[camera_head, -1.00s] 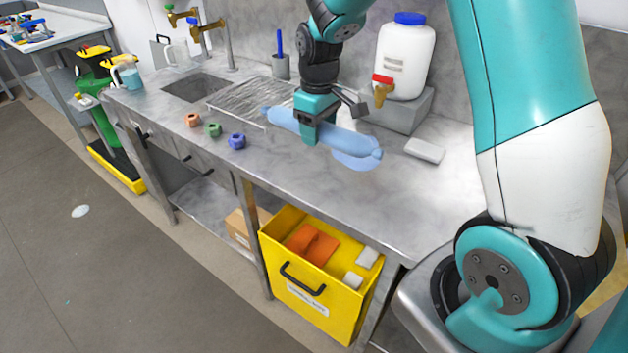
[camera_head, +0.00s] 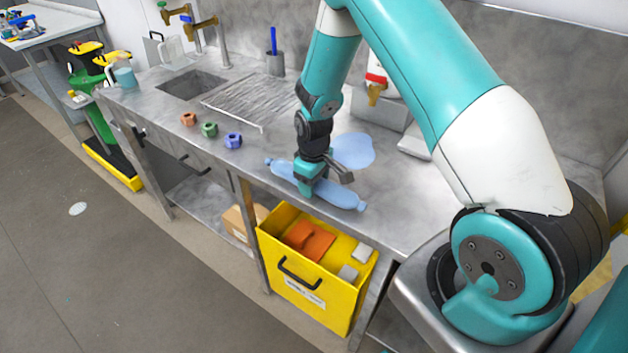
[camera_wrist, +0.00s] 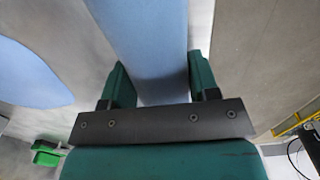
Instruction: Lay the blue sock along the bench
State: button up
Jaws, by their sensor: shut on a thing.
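The blue sock (camera_head: 342,198) is a long, narrow, pale blue roll with small knobbed ends. It lies lengthwise near the bench's front edge, at or very close to the top; I cannot tell if it touches. My gripper (camera_head: 306,188) is shut on its middle from above and hides that part. In the wrist view, the sock (camera_wrist: 150,45) runs between the two green fingers. The grey metal bench (camera_head: 400,215) is under it. A flat blue patch (camera_head: 354,150), looking like spilled liquid, lies behind the sock, apart from it; it also shows in the wrist view (camera_wrist: 30,75).
Brown, green and blue nut-like pieces (camera_head: 209,129) stand left of the sock. A ribbed drainboard (camera_head: 250,101) and sink (camera_head: 190,83) are farther left. A white container with a tap (camera_head: 376,80) stands behind. A yellow bin (camera_head: 310,290) is below the front edge.

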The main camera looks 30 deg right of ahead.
jog(key=shift+f, duration=0.1)
jog(key=o, duration=1)
jog(key=shift+c, duration=0.2)
notch_tip(320, 180, up, 11)
jog(key=b, duration=0.3)
jog(key=shift+r, duration=0.2)
jog(key=s+a+r+y, duration=0.1)
jog(key=s+a+r, duration=0.4)
jog(key=a+r, duration=0.3)
jog(key=s+a+r+n+y, duration=0.1)
jog(key=s+a+r, duration=0.3)
jog(key=s, duration=0.6)
jog(key=s+a+r+n+y, duration=0.1)
jog(key=s+a+r, duration=0.3)
jog(key=s, duration=0.5)
jog(key=shift+s+a+n+y, duration=0.35)
jog(key=shift+a+y, duration=0.25)
jog(key=shift+a, duration=0.25)
